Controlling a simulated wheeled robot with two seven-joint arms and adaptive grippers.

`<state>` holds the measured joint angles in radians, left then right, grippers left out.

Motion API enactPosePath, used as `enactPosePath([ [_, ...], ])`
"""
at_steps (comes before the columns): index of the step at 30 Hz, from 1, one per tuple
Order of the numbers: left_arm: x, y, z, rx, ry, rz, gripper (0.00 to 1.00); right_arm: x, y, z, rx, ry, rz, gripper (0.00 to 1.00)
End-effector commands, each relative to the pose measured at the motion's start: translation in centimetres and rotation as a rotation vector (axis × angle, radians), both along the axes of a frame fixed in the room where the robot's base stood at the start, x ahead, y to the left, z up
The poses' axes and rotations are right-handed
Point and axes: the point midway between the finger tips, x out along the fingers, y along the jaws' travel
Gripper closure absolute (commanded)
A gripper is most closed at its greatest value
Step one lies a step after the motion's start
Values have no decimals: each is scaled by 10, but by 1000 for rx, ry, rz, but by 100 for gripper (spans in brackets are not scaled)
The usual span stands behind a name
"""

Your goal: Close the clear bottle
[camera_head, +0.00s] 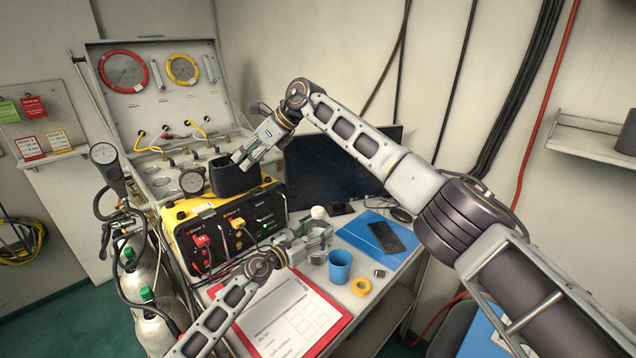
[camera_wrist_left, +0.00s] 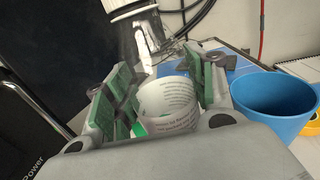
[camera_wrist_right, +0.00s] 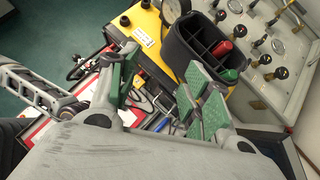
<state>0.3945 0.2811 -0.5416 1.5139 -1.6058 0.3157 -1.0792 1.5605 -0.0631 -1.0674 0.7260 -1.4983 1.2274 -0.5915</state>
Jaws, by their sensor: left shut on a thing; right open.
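The clear bottle (camera_head: 318,228) stands upright on the table in the head view, with a white top (camera_head: 318,212). My left gripper (camera_head: 322,239) is shut around its body from the left. In the left wrist view, the bottle's printed white label (camera_wrist_left: 168,103) sits between the green finger pads, and a white ribbed part (camera_wrist_left: 128,9) shows beyond its clear upper section. I cannot tell whether the cap is fully seated. My right gripper (camera_head: 243,158) is open and empty, above the black divided caddy (camera_head: 236,176); the right wrist view shows nothing between its fingers.
A blue cup (camera_head: 340,267) and yellow tape roll (camera_head: 361,287) stand right of the bottle. A blue folder with a phone (camera_head: 394,237) lies behind them. A red clipboard (camera_head: 290,315) covers the front. The yellow box (camera_head: 225,225) and dark monitor (camera_head: 341,170) stand behind.

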Motion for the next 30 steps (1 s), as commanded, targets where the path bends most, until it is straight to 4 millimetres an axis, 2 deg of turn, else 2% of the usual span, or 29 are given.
enactPosePath([
  [9, 0, 0, 0, 0, 0, 0, 100, -6, -61, -42, -335, -105, 221, 51],
  [15, 0, 0, 0, 0, 0, 0, 100, -11, -106, -59, -532, -127, 370, 51],
  [24, 0, 0, 0, 0, 0, 0, 100, -19, -165, -70, -757, -107, 564, 51],
  [30, 0, 0, 0, 0, 0, 0, 100, -21, -181, -71, -812, -91, 617, 51],
])
